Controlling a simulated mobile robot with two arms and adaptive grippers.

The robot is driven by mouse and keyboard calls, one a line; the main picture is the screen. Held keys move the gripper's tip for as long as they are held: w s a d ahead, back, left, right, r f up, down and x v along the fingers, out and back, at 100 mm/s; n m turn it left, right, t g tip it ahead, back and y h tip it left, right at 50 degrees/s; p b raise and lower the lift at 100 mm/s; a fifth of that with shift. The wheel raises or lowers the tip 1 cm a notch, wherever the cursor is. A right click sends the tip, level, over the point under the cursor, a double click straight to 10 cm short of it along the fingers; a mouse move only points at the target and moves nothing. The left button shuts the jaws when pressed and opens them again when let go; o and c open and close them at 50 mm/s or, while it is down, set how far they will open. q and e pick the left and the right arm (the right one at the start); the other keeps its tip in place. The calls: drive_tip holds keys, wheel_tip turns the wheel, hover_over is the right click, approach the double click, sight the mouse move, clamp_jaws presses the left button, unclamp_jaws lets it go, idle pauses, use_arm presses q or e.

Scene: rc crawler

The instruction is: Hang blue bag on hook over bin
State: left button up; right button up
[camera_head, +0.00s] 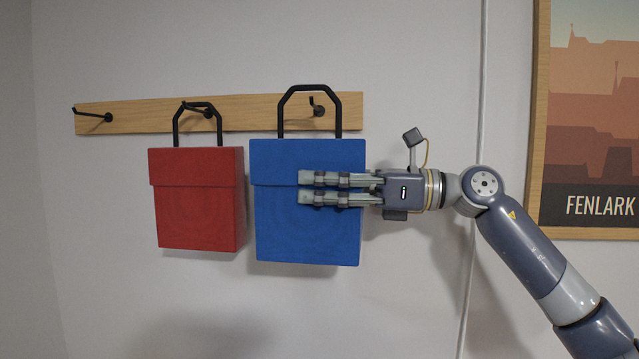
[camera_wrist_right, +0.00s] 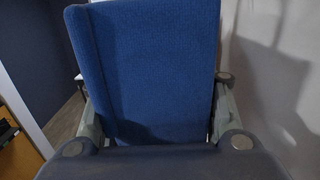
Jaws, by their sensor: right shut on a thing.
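The blue bag (camera_head: 280,215) is upright, with a black loop handle (camera_head: 309,88) standing above it. My right gripper (camera_head: 302,188) reaches in from the right and is shut on the bag's body; two finger parts lie across its front. In the right wrist view the blue bag (camera_wrist_right: 150,60) fills the space between the fingers. The right hook (camera_head: 319,111) shows inside the handle's opening, with the handle's top bar a little above it; I cannot tell whether they touch. No bin is in view. My left gripper is not in view.
A wooden rail (camera_head: 150,115) on the wall carries three black hooks. A red bag (camera_head: 195,205) hangs at the middle hook, just left of the blue bag with a narrow gap. The left hook (camera_head: 107,117) is empty. A framed poster (camera_head: 590,130) is at the right.

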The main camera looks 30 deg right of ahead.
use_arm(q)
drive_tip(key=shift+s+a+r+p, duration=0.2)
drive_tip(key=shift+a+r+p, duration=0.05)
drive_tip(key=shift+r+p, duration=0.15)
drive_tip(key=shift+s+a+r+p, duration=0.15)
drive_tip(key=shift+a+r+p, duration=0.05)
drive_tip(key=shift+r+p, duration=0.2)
use_arm(e)
drive_tip(key=w+d+f, duration=0.1)
drive_tip(key=w+d, duration=0.2)
drive_tip(key=w, duration=0.1)
drive_tip(key=shift+w+d, duration=0.3)
drive_tip(key=shift+w, duration=0.05)
drive_tip(key=o, duration=1.5)
drive_tip(key=shift+f, duration=0.15)
